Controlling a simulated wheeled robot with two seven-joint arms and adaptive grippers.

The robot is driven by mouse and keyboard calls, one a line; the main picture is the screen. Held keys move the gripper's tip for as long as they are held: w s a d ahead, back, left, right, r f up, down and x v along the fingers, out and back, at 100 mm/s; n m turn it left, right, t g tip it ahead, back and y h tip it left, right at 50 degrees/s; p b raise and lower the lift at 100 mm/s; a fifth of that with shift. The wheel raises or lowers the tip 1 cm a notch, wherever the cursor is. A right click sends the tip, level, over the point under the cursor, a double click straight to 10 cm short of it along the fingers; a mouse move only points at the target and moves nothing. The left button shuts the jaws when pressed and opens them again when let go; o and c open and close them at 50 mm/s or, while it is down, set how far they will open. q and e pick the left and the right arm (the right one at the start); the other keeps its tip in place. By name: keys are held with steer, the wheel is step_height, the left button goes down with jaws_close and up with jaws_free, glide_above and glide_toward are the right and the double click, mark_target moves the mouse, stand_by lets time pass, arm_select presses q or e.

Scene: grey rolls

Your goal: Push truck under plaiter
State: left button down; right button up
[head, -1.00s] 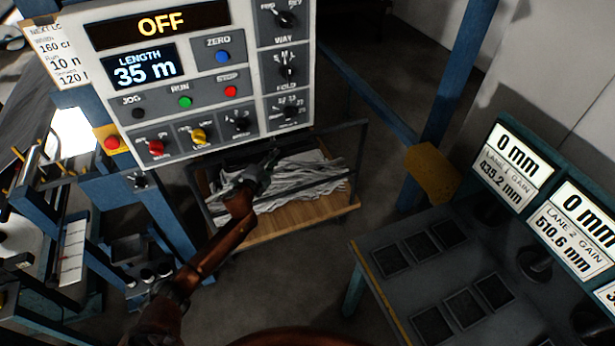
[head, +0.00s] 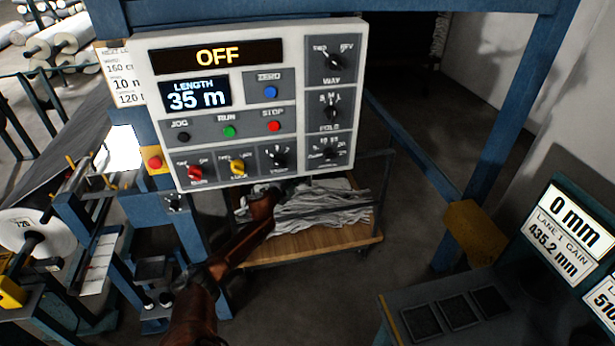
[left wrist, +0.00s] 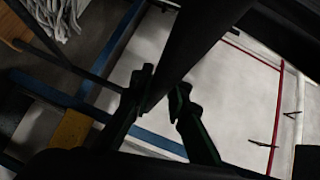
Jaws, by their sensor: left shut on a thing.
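The truck (head: 320,240) is a low wooden platform with dark rails, carrying a heap of pale grey cloth (head: 325,208). It stands on the floor below and behind the control panel (head: 250,105), by a blue frame (head: 490,110) that may be the plaiter's. My left gripper (left wrist: 162,83) is shut on a dark bar (left wrist: 185,50), apparently the truck's rail, which crosses between its fingers in the left wrist view. In the head view my brown left arm reaches to the truck's near left side, and the gripper is small and dark there. My right gripper is not in view.
The panel reads OFF and 35 m. A dark console (head: 450,310) with lit displays (head: 562,225) stands at the lower right. A yellow block (head: 475,232) sits at the blue post. Machinery with a white roll (head: 35,235) is at left. Bare floor shows right of the truck.

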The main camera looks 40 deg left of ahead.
arm_select(q)
steer(key=shift+a+r, duration=0.2)
steer(key=shift+a, duration=0.15)
steer(key=c, duration=2.1)
jaws_free()
steer(key=shift+a+f, duration=0.1)
steer(key=shift+o, duration=1.3)
steer(key=shift+d+f, duration=0.1)
steer(key=shift+d, duration=0.15)
steer(key=v, duration=1.2)
steer(key=shift+f, duration=0.1)
